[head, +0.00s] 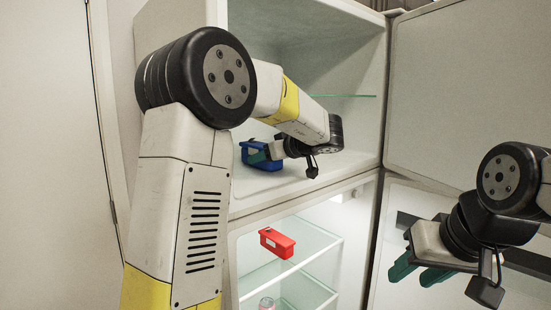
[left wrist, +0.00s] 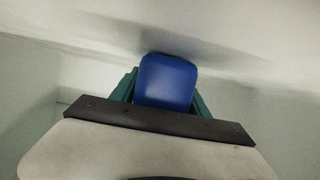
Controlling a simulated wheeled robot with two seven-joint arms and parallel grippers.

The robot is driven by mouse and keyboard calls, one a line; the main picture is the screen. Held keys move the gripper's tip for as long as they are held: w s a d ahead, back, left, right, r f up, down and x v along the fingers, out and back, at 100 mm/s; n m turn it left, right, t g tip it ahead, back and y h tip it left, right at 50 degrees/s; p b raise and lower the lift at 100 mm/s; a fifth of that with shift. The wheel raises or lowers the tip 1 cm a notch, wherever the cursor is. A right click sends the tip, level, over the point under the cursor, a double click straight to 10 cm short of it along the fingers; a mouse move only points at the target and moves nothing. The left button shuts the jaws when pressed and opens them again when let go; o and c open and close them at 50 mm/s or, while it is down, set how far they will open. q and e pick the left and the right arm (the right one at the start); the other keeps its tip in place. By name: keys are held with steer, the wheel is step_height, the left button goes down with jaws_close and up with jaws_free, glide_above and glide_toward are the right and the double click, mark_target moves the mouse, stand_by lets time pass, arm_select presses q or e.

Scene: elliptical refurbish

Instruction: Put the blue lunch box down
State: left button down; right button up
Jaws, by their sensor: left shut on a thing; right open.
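The blue lunch box (head: 266,163) is inside the upper compartment of an open white fridge (head: 300,183), low over its floor. Whether it touches the floor is unclear. My left gripper (head: 256,153) reaches in and is shut on the lunch box. In the left wrist view the box (left wrist: 166,82) sits between the two green fingers of the left gripper (left wrist: 164,90), with a shadow on the pale surface behind it. My right gripper (head: 418,268) is open and empty, at the lower right in front of the open fridge door.
A red box (head: 277,243) stands on a glass shelf in the lower compartment, with a can (head: 266,303) below it. The open upper door (head: 470,90) is at the right.

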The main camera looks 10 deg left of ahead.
arm_select(q)
steer(key=c, duration=0.6)
jaws_free()
steer(key=shift+f, duration=0.15)
steer(key=shift+o, duration=0.2)
steer(key=shift+s+d+r, duration=0.1)
steer(key=shift+d+r, duration=0.1)
steer(key=shift+r, duration=0.1)
steer(key=v, duration=1.1)
steer(key=shift+s+d+r, duration=0.15)
steer(key=shift+r, duration=0.05)
